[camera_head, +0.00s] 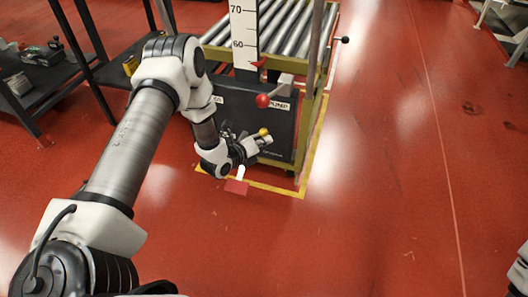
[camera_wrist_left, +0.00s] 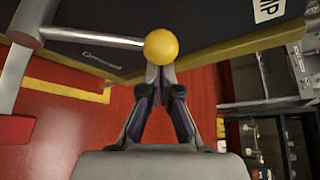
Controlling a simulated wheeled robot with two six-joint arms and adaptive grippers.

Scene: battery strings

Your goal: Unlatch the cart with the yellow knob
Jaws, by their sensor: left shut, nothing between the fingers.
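The yellow knob (camera_head: 263,131) is a small ball at the low front of the dark cabinet. In the left wrist view the yellow knob (camera_wrist_left: 161,47) sits on the end of a pale metal rod (camera_wrist_left: 95,38) that comes in from the left. My left gripper (camera_head: 258,141) is right at the knob. In the left wrist view my left gripper (camera_wrist_left: 160,74) is shut and empty, its fingertips together just below the knob and partly hidden by it. I cannot tell whether they touch it. My right gripper is not in view.
A dark cabinet (camera_head: 230,102) stands under a roller conveyor (camera_head: 290,30) with a yellow-green frame. A red knob (camera_head: 262,101) is on the cabinet's lever. A red pedal (camera_head: 237,187) is low in front. A black shelf (camera_head: 45,85) stands left. The red floor right is clear.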

